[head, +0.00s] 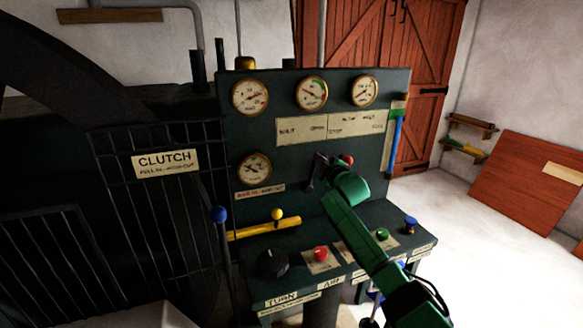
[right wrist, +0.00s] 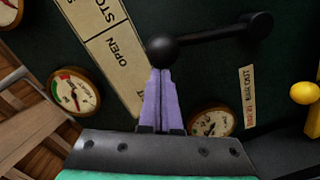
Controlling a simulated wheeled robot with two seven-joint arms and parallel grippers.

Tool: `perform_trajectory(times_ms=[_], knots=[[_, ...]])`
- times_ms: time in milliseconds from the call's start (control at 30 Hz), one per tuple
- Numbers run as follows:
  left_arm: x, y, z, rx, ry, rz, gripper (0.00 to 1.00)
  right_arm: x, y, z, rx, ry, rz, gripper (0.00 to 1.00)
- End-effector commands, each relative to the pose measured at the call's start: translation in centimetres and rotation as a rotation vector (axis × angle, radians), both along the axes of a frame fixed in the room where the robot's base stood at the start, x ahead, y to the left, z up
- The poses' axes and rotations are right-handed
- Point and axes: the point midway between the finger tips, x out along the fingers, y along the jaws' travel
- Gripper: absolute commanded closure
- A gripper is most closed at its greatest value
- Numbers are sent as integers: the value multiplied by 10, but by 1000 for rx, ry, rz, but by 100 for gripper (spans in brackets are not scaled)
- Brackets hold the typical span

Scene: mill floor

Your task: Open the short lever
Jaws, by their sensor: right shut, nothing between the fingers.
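The short lever (head: 311,180) is a black arm with a black ball knob on the dark green panel, below the SHUT/OPEN plate (head: 302,130). In the right wrist view the lever (right wrist: 215,34) runs from its ball to a round pivot at the upper right. My right gripper (right wrist: 161,72) has its purple fingers shut and empty, their tips right at the ball; I cannot tell whether they touch it. In the head view my right gripper (head: 331,168) is small beside the lever, partly hidden by my green arm. My left gripper is not in view.
A red knob (head: 347,160) stands just right of the gripper. Several gauges (head: 250,97) surround the plate. Below are a yellow lever (head: 264,229), a red button (head: 320,254) and a green button (head: 383,234). A blue-knobbed clutch lever (head: 219,216) stands left; open floor lies right.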

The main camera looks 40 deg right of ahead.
Motion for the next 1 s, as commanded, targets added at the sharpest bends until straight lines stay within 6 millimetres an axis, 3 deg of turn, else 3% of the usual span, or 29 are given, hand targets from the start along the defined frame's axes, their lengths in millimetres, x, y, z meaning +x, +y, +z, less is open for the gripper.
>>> perform_trajectory(times_ms=[400, 1000], knots=[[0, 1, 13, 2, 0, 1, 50, -9, -29, -4, 185, -59, -1, 100], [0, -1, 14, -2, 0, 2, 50, -10, -33, -6, 209, -65, -2, 100]])
